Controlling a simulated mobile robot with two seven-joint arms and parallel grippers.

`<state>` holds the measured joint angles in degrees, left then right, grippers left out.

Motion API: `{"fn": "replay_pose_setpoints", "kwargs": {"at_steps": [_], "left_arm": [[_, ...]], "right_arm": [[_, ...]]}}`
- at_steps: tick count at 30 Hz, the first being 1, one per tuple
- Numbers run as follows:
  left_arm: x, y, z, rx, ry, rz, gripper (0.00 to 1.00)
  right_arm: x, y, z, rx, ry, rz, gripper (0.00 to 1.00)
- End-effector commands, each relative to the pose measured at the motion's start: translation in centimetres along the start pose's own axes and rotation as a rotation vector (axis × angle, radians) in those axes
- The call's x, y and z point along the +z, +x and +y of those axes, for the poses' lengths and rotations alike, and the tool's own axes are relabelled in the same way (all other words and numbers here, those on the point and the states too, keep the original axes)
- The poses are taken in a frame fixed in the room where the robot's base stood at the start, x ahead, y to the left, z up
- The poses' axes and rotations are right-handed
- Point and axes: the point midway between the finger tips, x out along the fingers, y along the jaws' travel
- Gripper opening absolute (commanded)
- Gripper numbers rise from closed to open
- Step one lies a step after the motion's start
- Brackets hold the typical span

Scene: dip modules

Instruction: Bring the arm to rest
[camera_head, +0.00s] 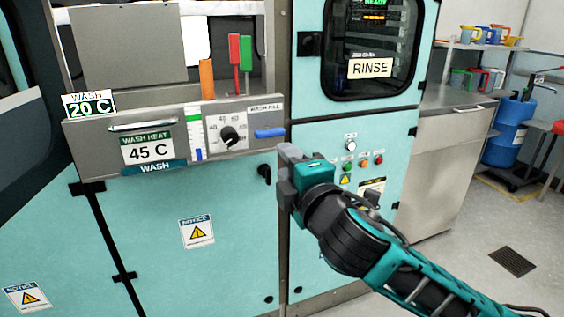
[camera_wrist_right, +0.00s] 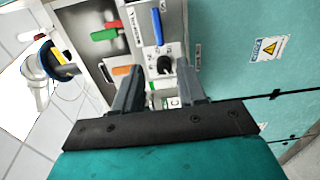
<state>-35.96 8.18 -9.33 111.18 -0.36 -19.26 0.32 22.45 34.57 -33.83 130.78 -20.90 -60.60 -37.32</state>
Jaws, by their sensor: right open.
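My right arm comes in from the lower right in the head view. Its gripper (camera_head: 285,178) is in front of the teal machine, just below and right of the wash panel (camera_head: 240,118). In the right wrist view, the fingers of my right gripper (camera_wrist_right: 158,85) are apart with nothing between them. Beyond them show the black dial (camera_wrist_right: 164,64) and the blue handle (camera_wrist_right: 158,27) of the panel. The dial also shows in the head view (camera_head: 231,138), as does the blue handle (camera_head: 270,133). My left gripper is not in view.
A green lever (camera_head: 246,52), a red lever (camera_head: 234,50) and an orange piece (camera_head: 207,78) stand up behind the panel. The rinse door (camera_head: 372,45) is to the right, with buttons (camera_head: 363,162) below. Open floor lies at lower right.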

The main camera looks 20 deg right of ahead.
Motion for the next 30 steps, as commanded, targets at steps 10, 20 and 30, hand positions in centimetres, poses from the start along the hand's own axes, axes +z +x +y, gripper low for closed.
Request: {"fn": "replay_pose_setpoints", "kwargs": {"at_steps": [10, 20, 30], "left_arm": [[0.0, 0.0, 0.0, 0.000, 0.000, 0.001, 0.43], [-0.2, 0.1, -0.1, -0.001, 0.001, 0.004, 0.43], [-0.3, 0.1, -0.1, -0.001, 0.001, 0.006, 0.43]], "right_arm": [[-0.8, -0.2, -5.3, -0.109, 0.164, 0.037, 0.40], [-2.3, -6.1, -23.3, -0.445, 0.836, -0.010, 0.40], [-1.3, -17.2, -35.7, -0.595, 1.382, -0.279, 0.40]]}}
